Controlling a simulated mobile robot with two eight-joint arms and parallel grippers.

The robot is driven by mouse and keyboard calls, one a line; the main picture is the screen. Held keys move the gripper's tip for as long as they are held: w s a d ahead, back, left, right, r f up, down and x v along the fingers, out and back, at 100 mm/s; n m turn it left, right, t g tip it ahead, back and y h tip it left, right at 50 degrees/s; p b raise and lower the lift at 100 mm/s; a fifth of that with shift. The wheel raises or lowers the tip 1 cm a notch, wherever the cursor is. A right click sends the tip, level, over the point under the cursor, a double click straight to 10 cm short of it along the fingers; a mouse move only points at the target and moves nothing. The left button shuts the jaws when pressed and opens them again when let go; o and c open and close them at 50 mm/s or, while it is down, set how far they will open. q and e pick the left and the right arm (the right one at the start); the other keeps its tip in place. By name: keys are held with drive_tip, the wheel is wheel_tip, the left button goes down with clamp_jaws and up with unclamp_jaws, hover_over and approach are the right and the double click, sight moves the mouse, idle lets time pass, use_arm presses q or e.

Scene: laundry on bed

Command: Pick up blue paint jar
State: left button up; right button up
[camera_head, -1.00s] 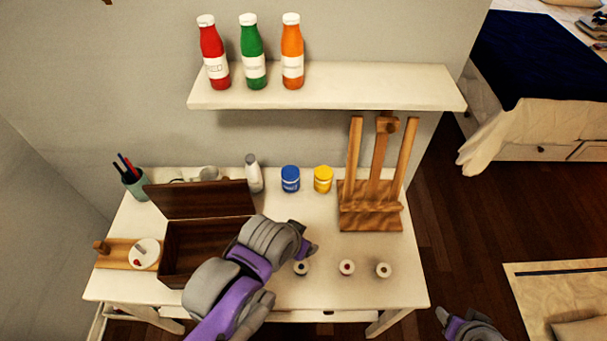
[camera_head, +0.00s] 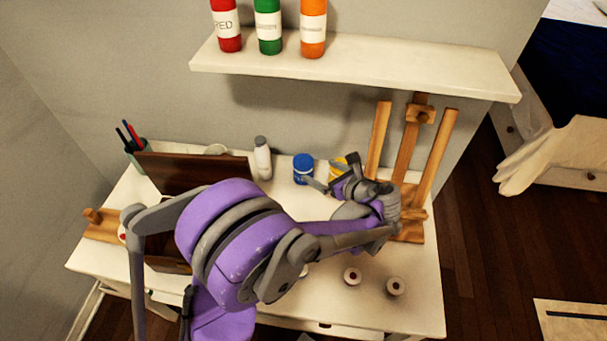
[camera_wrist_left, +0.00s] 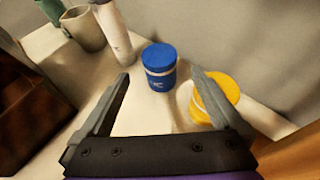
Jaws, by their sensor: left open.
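The blue paint jar (camera_head: 303,168) stands upright at the back of the white table, with a white label band. In the left wrist view the blue jar (camera_wrist_left: 159,68) lies ahead of the fingertips, in line with the gap between them. My left gripper (camera_head: 328,176) is open and empty, with one finger close to the blue jar in the head view. In the wrist view my left gripper (camera_wrist_left: 163,85) has its right finger in front of the yellow paint jar (camera_wrist_left: 215,98). The yellow jar (camera_head: 338,168) is partly hidden by the gripper in the head view. My right gripper is not in view.
A white bottle (camera_head: 262,158) stands left of the blue jar. A wooden easel (camera_head: 410,140) stands to the right. An open brown box (camera_head: 195,173) is at left, partly behind my arm. A shelf (camera_head: 350,62) with three bottles hangs above. Small round pots (camera_head: 352,277) sit in front.

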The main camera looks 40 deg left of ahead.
sight(307, 165)
use_arm(q)
drive_tip(key=x, duration=1)
drive_tip(key=shift+f, duration=0.2)
drive_tip(key=shift+s+d+r, duration=0.1)
drive_tip(key=c, duration=1.6)
